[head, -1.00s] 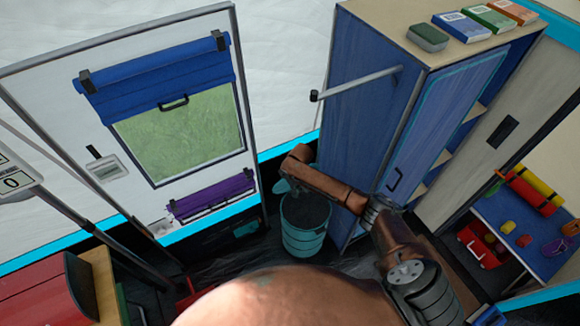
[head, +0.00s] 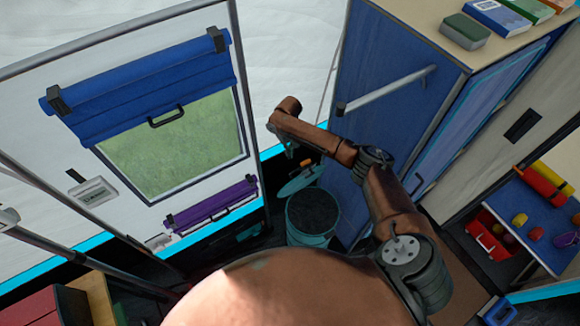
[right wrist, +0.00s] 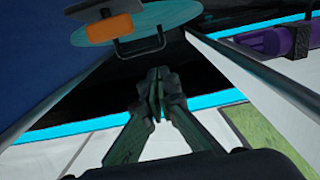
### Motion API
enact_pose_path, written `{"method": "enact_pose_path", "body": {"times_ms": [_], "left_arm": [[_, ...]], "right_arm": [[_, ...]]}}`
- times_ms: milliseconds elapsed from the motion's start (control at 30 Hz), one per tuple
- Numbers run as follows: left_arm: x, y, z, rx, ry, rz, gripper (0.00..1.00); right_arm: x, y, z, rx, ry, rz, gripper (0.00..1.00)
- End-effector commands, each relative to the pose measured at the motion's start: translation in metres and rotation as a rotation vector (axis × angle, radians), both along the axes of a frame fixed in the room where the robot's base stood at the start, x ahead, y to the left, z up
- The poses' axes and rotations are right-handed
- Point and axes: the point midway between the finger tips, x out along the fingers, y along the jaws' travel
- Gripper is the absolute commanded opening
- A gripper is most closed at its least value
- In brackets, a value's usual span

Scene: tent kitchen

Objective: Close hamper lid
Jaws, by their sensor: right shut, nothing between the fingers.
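The teal hamper (head: 311,240) stands on the floor between the white door panel and the blue cabinet, with a dark inside showing. Its round teal lid (head: 299,183) is open, tilted up at the hamper's far side, with an orange piece near its top. My right gripper (head: 291,152) is just above the lid in the head view, with a visible gap. In the right wrist view the lid (right wrist: 175,14) with its handle is at the top, beyond the shut, empty fingertips (right wrist: 156,92). My left gripper is not in view.
The blue cabinet (head: 385,120) with a grey bar (head: 388,90) stands close to the right of my right arm. The white door panel (head: 190,240) with a window is on the left. A blue table (head: 540,220) stands at far right.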

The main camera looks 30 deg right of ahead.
Motion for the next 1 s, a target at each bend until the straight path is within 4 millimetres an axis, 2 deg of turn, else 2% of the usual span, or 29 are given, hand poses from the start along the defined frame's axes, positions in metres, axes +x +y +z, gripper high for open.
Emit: {"method": "enact_pose_path", "body": {"times_ms": [167, 400, 633, 800, 1000], "left_arm": [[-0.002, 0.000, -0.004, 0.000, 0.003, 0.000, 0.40], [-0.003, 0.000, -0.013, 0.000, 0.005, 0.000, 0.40], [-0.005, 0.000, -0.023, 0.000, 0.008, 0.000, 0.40], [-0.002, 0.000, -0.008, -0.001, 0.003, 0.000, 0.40], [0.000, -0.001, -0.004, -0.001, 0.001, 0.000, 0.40]], "right_arm": [[-0.001, 0.000, -0.019, -0.001, 0.003, 0.000, 0.00], [-0.002, 0.000, -0.065, -0.001, 0.003, -0.001, 0.00], [-0.003, 0.000, -0.104, -0.001, 0.002, 0.000, 0.00], [-0.026, -0.003, -0.102, -0.001, 0.001, 0.003, 0.00], [-0.040, -0.004, -0.107, 0.000, 0.000, 0.002, 0.00]]}}
